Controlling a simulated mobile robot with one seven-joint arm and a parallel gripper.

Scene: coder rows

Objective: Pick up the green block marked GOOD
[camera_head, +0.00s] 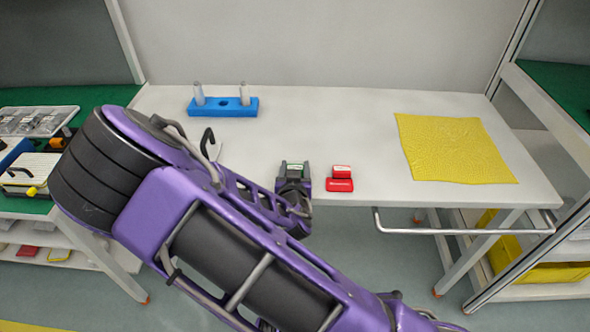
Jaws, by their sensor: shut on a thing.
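The green block (294,168) shows between the fingers of my gripper (294,170), near the front edge of the white table (360,120). My gripper is shut on it. Only a small part of the block's top shows, and I cannot read its marking. I cannot tell whether the block touches the table. My purple arm comes from the lower right and hides part of the table's front left.
Two red blocks stand just right of my gripper, one (341,171) behind the other (339,185). A blue holder (222,107) with two grey pegs is at the back left. A yellow cloth (455,149) lies at the right. The table's middle is clear.

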